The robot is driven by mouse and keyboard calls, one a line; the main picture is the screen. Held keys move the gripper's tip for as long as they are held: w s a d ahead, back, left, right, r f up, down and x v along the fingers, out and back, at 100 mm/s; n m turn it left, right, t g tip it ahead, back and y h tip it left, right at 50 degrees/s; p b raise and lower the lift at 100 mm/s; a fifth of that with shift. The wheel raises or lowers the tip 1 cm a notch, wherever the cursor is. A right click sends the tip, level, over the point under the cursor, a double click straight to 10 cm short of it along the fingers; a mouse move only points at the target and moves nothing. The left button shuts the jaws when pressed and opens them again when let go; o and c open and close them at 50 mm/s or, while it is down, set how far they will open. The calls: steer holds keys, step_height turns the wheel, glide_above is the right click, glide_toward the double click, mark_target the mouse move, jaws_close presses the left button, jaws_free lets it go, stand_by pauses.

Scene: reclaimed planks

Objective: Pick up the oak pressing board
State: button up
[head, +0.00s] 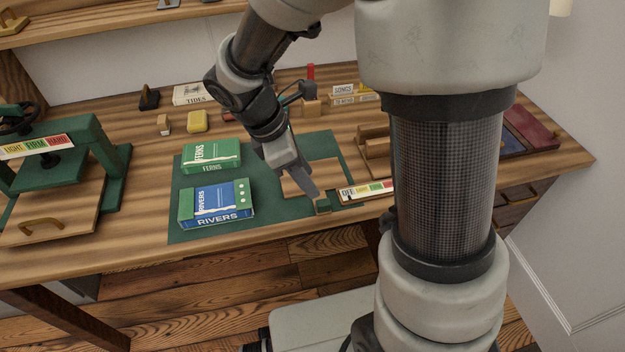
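A flat light-wood board (325,178) lies on the green mat, and it looks like an oak pressing board. My gripper (308,190) points down over the left part of this board and hides some of it. I cannot tell whether it touches the board or whether its fingers are apart. Another light-wood board (60,212), with an arched handle (41,228), lies at the left by the green press (65,165). The picture does not settle which of the two boards is the one named.
The green mat (185,220) also bears a green FERNS book (211,156) and a blue RIVERS book (215,203). A wooden stand (375,148) is to the right. Small items stand behind.

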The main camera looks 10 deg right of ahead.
mark_target(323, 202)
steer(key=x, duration=0.4)
steer(key=shift+b, duration=0.4)
steer(key=b+x, duration=0.2)
steer(key=x, duration=0.3)
steer(key=shift+w+a+f, duration=0.1)
steer(key=shift+f, duration=0.1)
steer(key=shift+r, duration=0.1)
jaws_close()
